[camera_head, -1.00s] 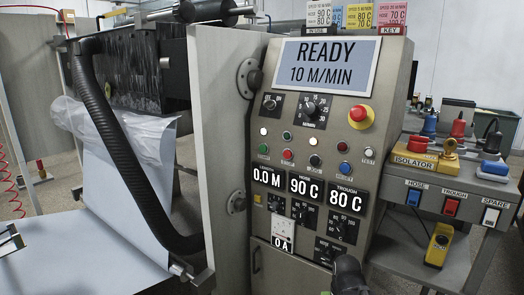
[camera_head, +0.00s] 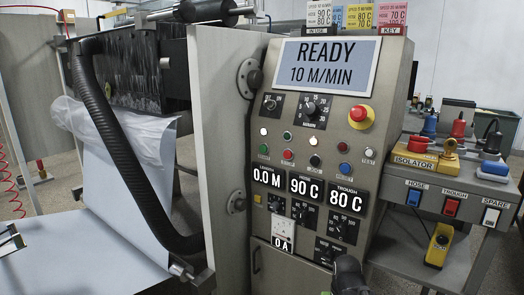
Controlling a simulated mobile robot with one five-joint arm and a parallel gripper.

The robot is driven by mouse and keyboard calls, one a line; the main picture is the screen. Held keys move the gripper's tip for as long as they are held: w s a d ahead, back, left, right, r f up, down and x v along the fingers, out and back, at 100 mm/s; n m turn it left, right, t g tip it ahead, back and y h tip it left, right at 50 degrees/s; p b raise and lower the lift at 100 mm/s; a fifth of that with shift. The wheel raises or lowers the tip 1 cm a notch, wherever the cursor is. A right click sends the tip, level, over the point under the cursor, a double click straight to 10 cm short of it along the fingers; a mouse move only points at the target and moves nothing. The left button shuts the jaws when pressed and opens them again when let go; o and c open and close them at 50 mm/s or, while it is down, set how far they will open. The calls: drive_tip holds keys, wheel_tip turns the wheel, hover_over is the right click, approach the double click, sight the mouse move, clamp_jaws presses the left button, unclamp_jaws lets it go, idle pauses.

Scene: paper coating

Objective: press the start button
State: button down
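The coating machine's sloped grey control panel (camera_head: 380,110) fills the middle. Its screen (camera_head: 327,64) reads READY 10 M/MIN. A green button (camera_head: 263,149) sits at the left of the lower button row, with a red button (camera_head: 288,154) to its right; their small labels are too blurred to read. No finger touches either button. A dark rounded shape (camera_head: 348,274) at the bottom edge, in front of the panel's foot, may be part of my arm. I cannot make out gripper fingers.
A large red emergency knob (camera_head: 361,117) stands out at the panel's right. An open grey door (camera_head: 219,150) flanks its left, beside a black hose (camera_head: 110,150). A side bench at right carries an isolator (camera_head: 415,160) and rocker switches. Space before the buttons looks clear.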

idle(0.9)
wheel_tip(320, 180, up, 10)
drive_tip(key=p, duration=1)
drive_tip(key=shift+r, duration=0.2)
drive_tip(key=shift+d, duration=0.1)
